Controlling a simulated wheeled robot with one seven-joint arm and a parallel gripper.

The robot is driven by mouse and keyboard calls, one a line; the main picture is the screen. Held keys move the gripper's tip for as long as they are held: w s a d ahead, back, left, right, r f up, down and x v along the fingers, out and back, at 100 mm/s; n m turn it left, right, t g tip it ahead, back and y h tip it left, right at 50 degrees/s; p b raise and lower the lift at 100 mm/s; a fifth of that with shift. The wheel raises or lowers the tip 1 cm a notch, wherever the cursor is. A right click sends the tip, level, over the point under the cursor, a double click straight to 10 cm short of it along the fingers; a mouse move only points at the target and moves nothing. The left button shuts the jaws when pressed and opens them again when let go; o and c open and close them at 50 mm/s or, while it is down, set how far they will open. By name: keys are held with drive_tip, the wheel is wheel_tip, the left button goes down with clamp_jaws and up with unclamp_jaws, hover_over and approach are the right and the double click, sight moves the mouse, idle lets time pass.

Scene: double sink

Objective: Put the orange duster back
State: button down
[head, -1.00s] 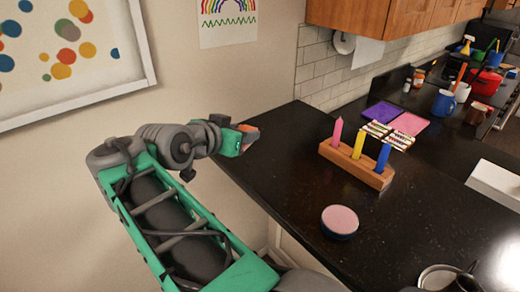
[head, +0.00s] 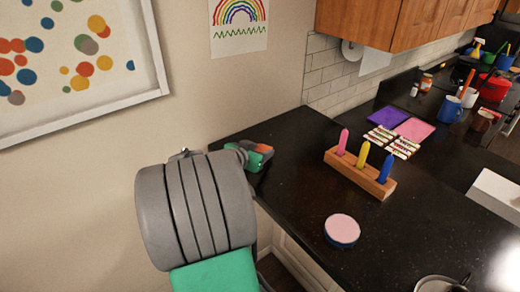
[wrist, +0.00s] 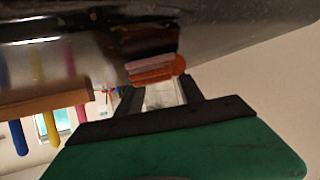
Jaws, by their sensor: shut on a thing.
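My gripper (head: 258,158) is at the left edge of the dark counter, near its far left corner. It is shut on the orange duster (head: 265,149), of which only a small orange part shows in the head view. In the wrist view the duster (wrist: 180,65) shows as an orange-red piece at the ends of the two dark fingers (wrist: 160,90). Pale reddish bands beside it may be part of it or a reflection in the shiny counter. I cannot tell whether the duster touches the counter.
A wooden block (head: 360,174) holds pink, yellow and blue upright pieces. A round pink-topped, blue-sided thing (head: 342,229) lies nearer. Purple (head: 388,117) and pink (head: 415,130) sheets and small striped packs lie behind. The counter between gripper and block is clear.

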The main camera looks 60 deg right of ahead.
drive_tip(key=shift+f, duration=0.1)
drive_tip(key=shift+f+b, duration=0.15)
drive_tip(key=shift+b, duration=0.15)
drive_tip(key=c, duration=0.7)
unclamp_jaws()
drive_tip(key=shift+c, duration=0.2)
